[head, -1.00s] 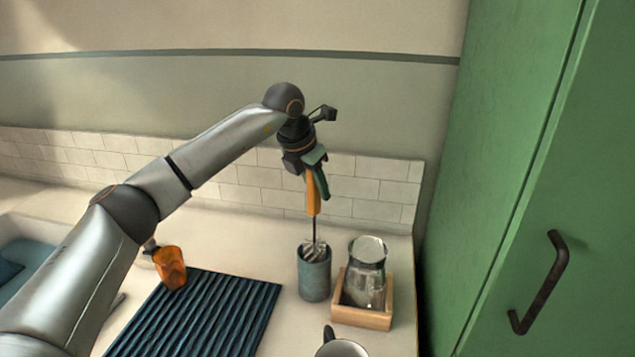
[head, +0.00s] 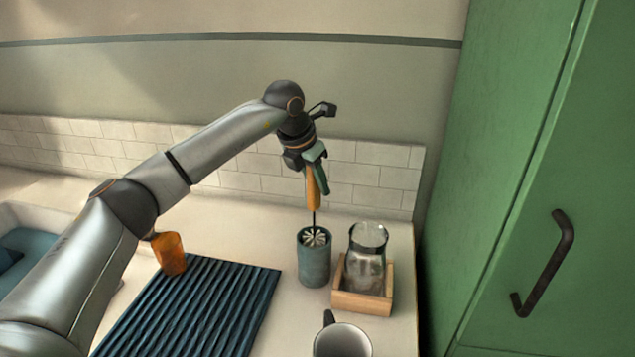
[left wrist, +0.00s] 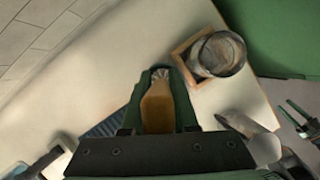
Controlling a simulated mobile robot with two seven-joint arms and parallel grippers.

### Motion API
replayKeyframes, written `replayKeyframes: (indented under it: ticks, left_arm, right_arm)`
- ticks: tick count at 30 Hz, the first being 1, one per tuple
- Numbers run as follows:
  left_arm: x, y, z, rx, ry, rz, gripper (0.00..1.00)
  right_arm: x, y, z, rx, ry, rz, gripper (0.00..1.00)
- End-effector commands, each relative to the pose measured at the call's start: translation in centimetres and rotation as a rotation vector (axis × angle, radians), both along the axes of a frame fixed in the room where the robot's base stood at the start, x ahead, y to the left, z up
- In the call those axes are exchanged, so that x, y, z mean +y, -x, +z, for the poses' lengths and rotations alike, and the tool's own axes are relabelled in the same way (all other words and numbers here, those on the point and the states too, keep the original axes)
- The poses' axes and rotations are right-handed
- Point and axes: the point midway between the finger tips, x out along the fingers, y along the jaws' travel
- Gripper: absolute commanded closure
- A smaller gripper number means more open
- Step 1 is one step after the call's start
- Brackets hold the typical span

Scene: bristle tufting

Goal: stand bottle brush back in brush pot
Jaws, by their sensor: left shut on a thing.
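The bottle brush has an orange handle (head: 313,190), a thin dark stem and a pale bristle head (head: 315,237). My left gripper (head: 315,172) is shut on the handle and holds the brush nearly upright, bristles down. The brush pot (head: 314,265) is a blue-grey cylinder on the counter. The bristle head is at the pot's mouth, its lower part hidden inside the rim. In the left wrist view the handle (left wrist: 158,106) lies between the green fingers, with the bristle tips (left wrist: 160,74) beyond it; the pot is largely hidden there.
A glass carafe (head: 367,262) in a wooden tray (head: 362,302) stands close right of the pot. A ribbed blue mat (head: 200,308) lies to the left, with an orange tumbler (head: 169,253) at its edge. A mug (head: 342,342) stands in front. A green cabinet (head: 540,150) is at right.

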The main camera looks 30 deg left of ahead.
Motion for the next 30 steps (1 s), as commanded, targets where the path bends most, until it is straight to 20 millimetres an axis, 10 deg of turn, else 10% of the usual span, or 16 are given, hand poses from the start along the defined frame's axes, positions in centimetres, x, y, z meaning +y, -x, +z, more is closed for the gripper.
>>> replayKeyframes:
  ticks: [21, 22, 30]
  left_arm:
    - [0.0, 0.0, -1.2, 0.0, 0.0, 0.0, 1.0]
    - [0.0, 0.0, -1.1, -0.001, 0.0, 0.0, 0.71]
    - [0.0, 0.0, -1.1, 0.0, 0.0, 0.0, 0.4]
  right_arm:
    - [0.0, 0.0, -0.6, 0.0, 0.0, 0.0, 0.5]
    - [0.0, 0.0, -0.6, 0.0, 0.0, 0.0, 0.5]
    - [0.0, 0.0, -0.6, 0.0, 0.0, 0.0, 0.5]
